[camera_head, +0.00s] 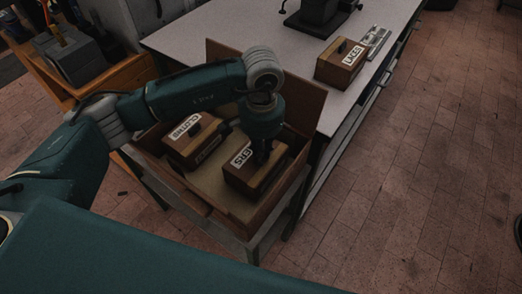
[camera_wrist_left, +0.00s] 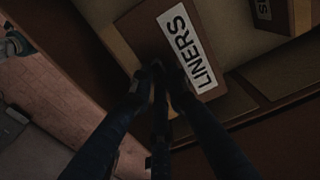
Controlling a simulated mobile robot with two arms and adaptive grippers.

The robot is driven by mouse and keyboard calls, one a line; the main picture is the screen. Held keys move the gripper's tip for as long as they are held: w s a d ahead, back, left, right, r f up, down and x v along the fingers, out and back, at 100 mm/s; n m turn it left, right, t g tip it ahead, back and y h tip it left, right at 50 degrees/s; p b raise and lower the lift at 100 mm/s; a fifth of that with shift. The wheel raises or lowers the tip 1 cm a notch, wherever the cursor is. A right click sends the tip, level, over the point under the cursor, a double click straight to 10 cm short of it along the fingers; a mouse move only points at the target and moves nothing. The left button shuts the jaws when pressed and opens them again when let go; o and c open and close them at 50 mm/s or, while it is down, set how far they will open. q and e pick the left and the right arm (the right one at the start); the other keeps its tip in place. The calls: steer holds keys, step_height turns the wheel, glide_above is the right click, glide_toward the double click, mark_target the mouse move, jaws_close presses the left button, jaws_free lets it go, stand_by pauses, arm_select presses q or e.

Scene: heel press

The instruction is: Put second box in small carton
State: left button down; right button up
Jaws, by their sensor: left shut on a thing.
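One box (camera_head: 245,187), labelled LINERS, is in the right part of the carton. My left gripper (camera_head: 263,158) reaches down from above and is shut on this box at its top. In the left wrist view, the fingers (camera_wrist_left: 160,88) meet at the LINERS box (camera_wrist_left: 140,25) beside its white label. I cannot tell whether the box touches the carton floor. The other box (camera_head: 180,150) sits at the carton's left, its label partly legible. My right gripper is out of view.
A third wooden box (camera_head: 341,64), labelled LACES, stands on the pale workbench (camera_head: 220,22). Beside it lies a metal part (camera_head: 376,40), with a dark press base (camera_head: 316,18) behind. An orange-wood bench (camera_head: 125,75) stands at the left.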

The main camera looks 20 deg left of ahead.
arm_select(q)
steer(key=shift+f, duration=0.35)
steer(key=shift+f+b, duration=0.25)
steer(key=shift+b, duration=0.2)
steer(key=c, duration=1.7)
jaws_free()
steer(key=shift+r, duration=0.1)
